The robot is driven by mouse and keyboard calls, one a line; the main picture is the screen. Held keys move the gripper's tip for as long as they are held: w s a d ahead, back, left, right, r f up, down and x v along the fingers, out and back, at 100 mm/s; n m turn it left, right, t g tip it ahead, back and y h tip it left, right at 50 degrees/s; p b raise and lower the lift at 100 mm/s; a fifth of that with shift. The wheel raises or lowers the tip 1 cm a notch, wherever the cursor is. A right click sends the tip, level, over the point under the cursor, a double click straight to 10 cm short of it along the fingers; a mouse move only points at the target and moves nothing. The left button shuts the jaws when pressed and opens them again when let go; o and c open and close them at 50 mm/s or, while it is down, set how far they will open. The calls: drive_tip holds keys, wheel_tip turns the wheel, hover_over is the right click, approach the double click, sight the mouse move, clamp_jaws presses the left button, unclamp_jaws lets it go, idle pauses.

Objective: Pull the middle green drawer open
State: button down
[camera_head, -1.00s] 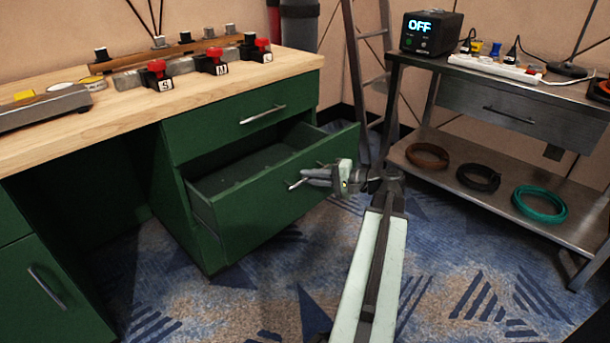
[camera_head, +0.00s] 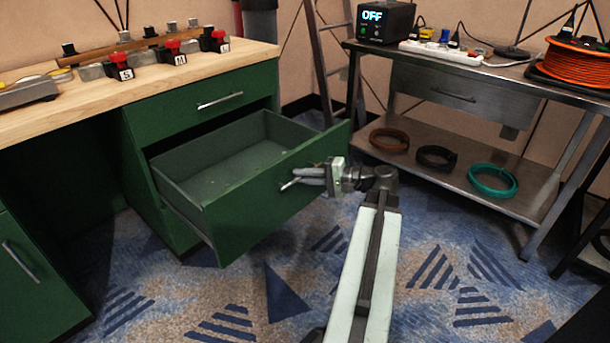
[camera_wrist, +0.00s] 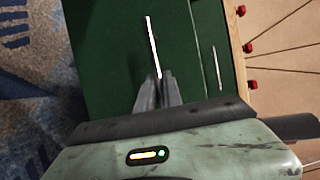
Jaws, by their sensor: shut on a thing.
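The middle green drawer (camera_head: 255,205) stands far out of the wooden-topped bench, and its inside looks empty. Its front also shows in the wrist view (camera_wrist: 110,50). My gripper (camera_head: 298,181) is at the drawer front, shut on the silver bar handle (camera_head: 290,184). In the wrist view the fingers (camera_wrist: 156,90) close around the lower end of the handle (camera_wrist: 152,45). The fingers hide part of the handle. The top green drawer (camera_head: 205,105) above it is shut.
A metal cart (camera_head: 460,185) with coiled cables on its lower shelf stands at the right. A ladder (camera_head: 325,65) leans behind the drawer. A green cabinet door (camera_head: 35,275) is at the lower left. Patterned carpet in front is clear.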

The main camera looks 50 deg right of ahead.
drive_tip(key=shift+a, duration=0.2)
drive_tip(key=c, duration=1.5)
unclamp_jaws()
drive_tip(key=shift+s+d, duration=0.15)
drive_tip(key=shift+s, duration=0.05)
drive_tip(key=p+v, duration=0.1)
drive_tip(key=v, duration=0.6)
drive_tip(key=shift+s+r, duration=0.1)
drive_tip(key=shift+s, duration=0.05)
